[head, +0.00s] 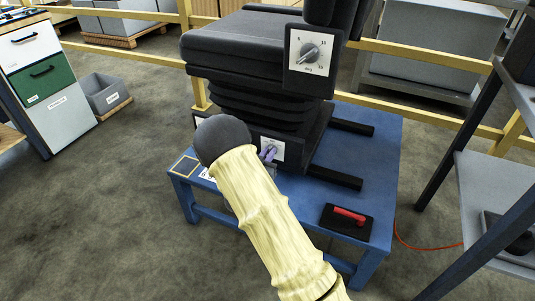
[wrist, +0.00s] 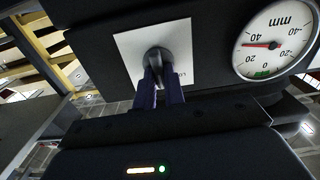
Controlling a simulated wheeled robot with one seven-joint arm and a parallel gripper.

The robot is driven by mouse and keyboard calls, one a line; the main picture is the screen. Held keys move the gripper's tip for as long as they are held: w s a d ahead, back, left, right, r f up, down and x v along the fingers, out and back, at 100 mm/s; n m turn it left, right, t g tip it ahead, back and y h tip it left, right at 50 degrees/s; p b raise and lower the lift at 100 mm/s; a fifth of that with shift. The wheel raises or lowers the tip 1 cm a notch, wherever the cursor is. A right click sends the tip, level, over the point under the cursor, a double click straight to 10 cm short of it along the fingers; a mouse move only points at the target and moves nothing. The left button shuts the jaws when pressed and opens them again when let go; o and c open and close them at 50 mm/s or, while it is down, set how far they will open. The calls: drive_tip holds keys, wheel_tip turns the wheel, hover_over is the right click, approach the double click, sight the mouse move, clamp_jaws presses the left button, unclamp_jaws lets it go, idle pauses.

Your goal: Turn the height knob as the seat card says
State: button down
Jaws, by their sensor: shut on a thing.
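The black seat (head: 240,50) stands on a blue bench. The height knob (wrist: 156,57) is a dark knob on a white plate (wrist: 124,43) low on the seat's base; the plate also shows in the head view (head: 278,150). My gripper (wrist: 162,76) has its blue-purple fingers shut on the knob; it shows small in the head view (head: 268,154). A round mm gauge (wrist: 290,38) beside the knob appears upside down. Its red needle points left, between a 40 and a 20. A green mark sits by the 0. I cannot read any seat card.
The blue bench (head: 375,160) carries a black plate with a red handle (head: 348,215). Yellow rails (head: 420,60) run behind. A grey shelf rack (head: 490,190) stands right, a drawer cabinet (head: 50,80) left. Floor is free at lower left.

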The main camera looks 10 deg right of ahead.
drive_tip(key=shift+a+f, duration=0.15)
idle(0.3)
drive_tip(key=c, duration=1.5)
unclamp_jaws()
drive_tip(key=p+v, duration=0.5)
drive_tip(key=v, duration=1.2)
drive_tip(key=shift+s+a, duration=0.1)
drive_tip(key=shift+s, duration=0.1)
drive_tip(key=shift+w+p, duration=0.1)
drive_tip(key=shift+p, duration=0.2)
